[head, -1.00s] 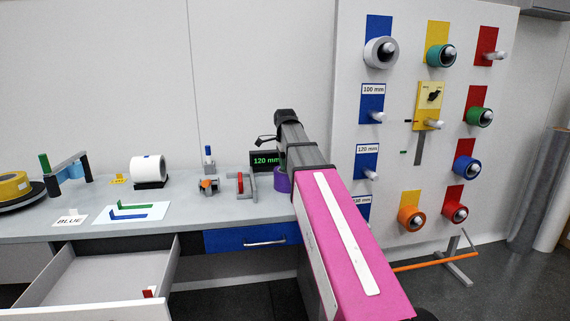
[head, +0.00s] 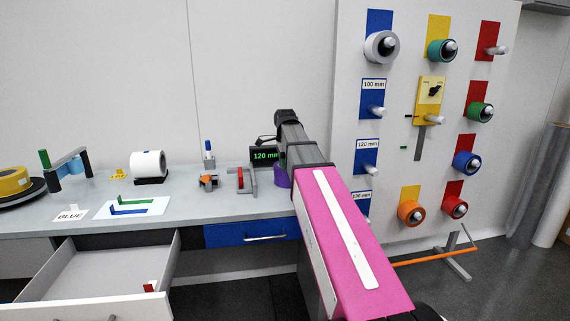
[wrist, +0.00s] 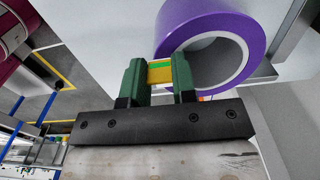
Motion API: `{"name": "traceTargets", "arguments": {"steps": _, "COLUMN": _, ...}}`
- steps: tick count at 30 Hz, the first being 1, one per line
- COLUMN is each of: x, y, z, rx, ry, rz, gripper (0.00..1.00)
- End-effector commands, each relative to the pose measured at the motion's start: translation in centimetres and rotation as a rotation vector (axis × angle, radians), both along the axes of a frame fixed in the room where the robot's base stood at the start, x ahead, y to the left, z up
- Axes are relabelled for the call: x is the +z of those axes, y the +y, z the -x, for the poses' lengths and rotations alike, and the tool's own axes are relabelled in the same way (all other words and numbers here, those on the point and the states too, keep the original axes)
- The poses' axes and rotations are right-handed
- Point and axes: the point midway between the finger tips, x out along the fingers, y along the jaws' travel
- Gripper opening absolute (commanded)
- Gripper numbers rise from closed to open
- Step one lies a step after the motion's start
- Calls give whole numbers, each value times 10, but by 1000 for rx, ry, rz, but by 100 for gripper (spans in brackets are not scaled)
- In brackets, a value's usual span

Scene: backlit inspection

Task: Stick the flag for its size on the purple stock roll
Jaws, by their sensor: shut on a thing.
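The purple stock roll (head: 282,178) stands on the bench next to the display, partly hidden by my arm in the head view. In the wrist view the purple roll (wrist: 249,35) shows its white inner core, just beyond my fingertips. My gripper (wrist: 159,72) is shut on a small yellow flag (wrist: 160,76) with a green edge, between its green fingers. The flag overlaps the roll's rim in the picture; I cannot tell whether they touch. The display (head: 265,156) reads 120 mm. My gripper is hidden behind the arm in the head view.
A white card (head: 131,208) with green and blue flags lies on the bench. An open drawer (head: 100,265) holds a small red piece (head: 150,286). A white roll (head: 148,164) stands farther back. The pegboard (head: 400,20) at right has pegs with coloured rolls and size labels.

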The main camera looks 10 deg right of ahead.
Motion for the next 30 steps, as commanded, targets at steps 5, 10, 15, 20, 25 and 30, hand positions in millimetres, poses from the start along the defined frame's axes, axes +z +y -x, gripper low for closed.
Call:
{"name": "traceTargets", "arguments": {"steps": 5, "x": 0, "y": 0, "z": 0, "rx": 0, "ry": 0, "rz": 0, "gripper": 12}}
{"name": "traceTargets", "arguments": {"steps": 10, "x": 0, "y": 0, "z": 0, "rx": 0, "ry": 0, "rz": 0, "gripper": 45}}
{"name": "traceTargets", "arguments": {"steps": 15, "x": 0, "y": 0, "z": 0, "rx": 0, "ry": 0, "rz": 0, "gripper": 55}}
{"name": "traceTargets", "arguments": {"steps": 20, "x": 1, "y": 0, "z": 0, "rx": 0, "ry": 0, "rz": 0, "gripper": 55}}
{"name": "traceTargets", "arguments": {"steps": 25, "x": 13, "y": 0, "z": -1, "rx": 0, "ry": 0, "rz": 0, "gripper": 55}}
{"name": "traceTargets", "arguments": {"steps": 30, "x": 40, "y": 0, "z": -1, "rx": 0, "ry": -2, "rz": 0, "gripper": 55}}
